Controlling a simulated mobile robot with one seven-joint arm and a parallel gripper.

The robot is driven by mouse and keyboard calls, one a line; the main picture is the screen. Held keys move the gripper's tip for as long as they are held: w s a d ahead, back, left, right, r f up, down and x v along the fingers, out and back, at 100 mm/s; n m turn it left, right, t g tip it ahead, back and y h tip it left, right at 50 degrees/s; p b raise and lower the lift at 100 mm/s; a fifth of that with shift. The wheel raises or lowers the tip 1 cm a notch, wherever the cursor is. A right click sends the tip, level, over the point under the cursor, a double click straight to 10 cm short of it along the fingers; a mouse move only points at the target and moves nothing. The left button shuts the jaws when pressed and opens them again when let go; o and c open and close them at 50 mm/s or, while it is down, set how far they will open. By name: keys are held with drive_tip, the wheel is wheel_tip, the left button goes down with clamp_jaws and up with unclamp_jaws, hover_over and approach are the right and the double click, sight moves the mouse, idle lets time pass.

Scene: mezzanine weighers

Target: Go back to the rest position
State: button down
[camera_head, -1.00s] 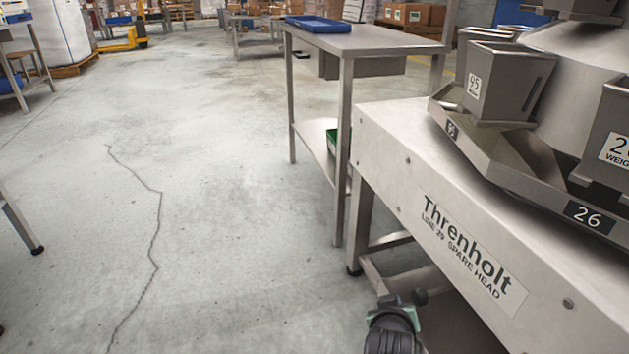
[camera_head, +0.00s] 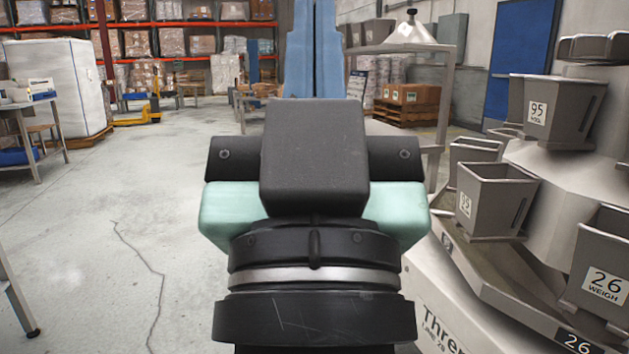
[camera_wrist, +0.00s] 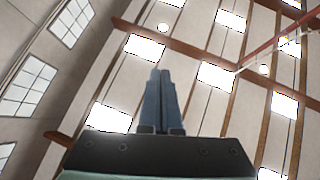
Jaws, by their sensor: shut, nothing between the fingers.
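My gripper (camera_head: 314,40) rises upright in the middle of the head view, its blue fingers running up to the top edge of the picture. The black and mint-green wrist sits below them. In the wrist view the fingers of my gripper (camera_wrist: 160,76) are together, with nothing between them, and point towards the ceiling. Nothing touches them.
The weigher (camera_head: 540,245) with its hoppers stands close on the right. A steel frame (camera_head: 442,95) is behind my arm. A white bulk bag (camera_head: 65,88) and a table (camera_head: 25,110) stand at left. Open floor (camera_head: 90,235) lies at left.

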wheel_tip(320, 180, up, 40)
drive_tip(key=s+p, duration=0.1)
drive_tip(key=p, duration=3.6)
drive_tip(key=shift+t, duration=0.3)
drive_tip(key=shift+s+f, duration=0.1)
